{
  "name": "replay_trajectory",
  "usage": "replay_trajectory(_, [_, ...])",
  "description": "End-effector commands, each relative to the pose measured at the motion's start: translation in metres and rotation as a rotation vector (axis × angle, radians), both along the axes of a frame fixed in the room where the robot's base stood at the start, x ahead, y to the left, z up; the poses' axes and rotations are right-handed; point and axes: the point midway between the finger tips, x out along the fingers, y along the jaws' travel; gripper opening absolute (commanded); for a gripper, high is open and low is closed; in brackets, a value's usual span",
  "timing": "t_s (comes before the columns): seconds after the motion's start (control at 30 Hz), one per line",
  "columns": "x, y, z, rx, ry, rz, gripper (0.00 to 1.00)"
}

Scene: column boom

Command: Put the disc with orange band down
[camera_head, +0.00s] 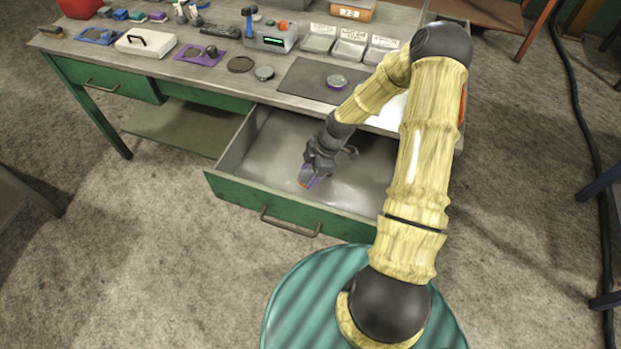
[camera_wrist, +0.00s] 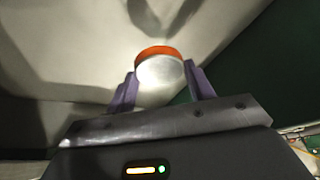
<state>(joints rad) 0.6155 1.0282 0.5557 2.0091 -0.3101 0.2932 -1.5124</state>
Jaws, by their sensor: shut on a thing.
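My gripper (camera_head: 314,180) is down over the open drawer (camera_head: 262,207) of the workbench, near the drawer's front side. In the wrist view, the gripper (camera_wrist: 163,84) has its two purple fingers on either side of the disc with orange band (camera_wrist: 160,70), shut on it. The disc has a pale, shiny face and an orange band along its far edge. I cannot tell whether the disc touches the drawer floor.
The drawer floor (camera_head: 270,150) around the gripper looks bare. The drawer walls stand close by.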

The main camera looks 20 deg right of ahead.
Motion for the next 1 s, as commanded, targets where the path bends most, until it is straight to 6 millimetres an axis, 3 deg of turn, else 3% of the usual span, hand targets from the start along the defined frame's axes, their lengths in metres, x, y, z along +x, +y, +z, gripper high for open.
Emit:
replay_trajectory(0.17, [0.000, 0.000, -0.004, 0.001, 0.001, -0.001, 0.14])
replay_trajectory(0.4, [0.000, 0.000, -0.035, 0.001, 0.002, -0.001, 0.14])
replay_trajectory(0.77, [0.000, 0.000, -0.039, 0.000, -0.001, -0.001, 0.14])
replay_trajectory(0.8, [0.000, 0.000, -0.039, 0.000, 0.000, -0.001, 0.57])
replay_trajectory(0.9, [0.000, 0.000, -0.039, 0.000, 0.000, -0.001, 0.75])
replay_trajectory(1.0, [0.000, 0.000, -0.039, 0.000, 0.000, -0.001, 0.75])
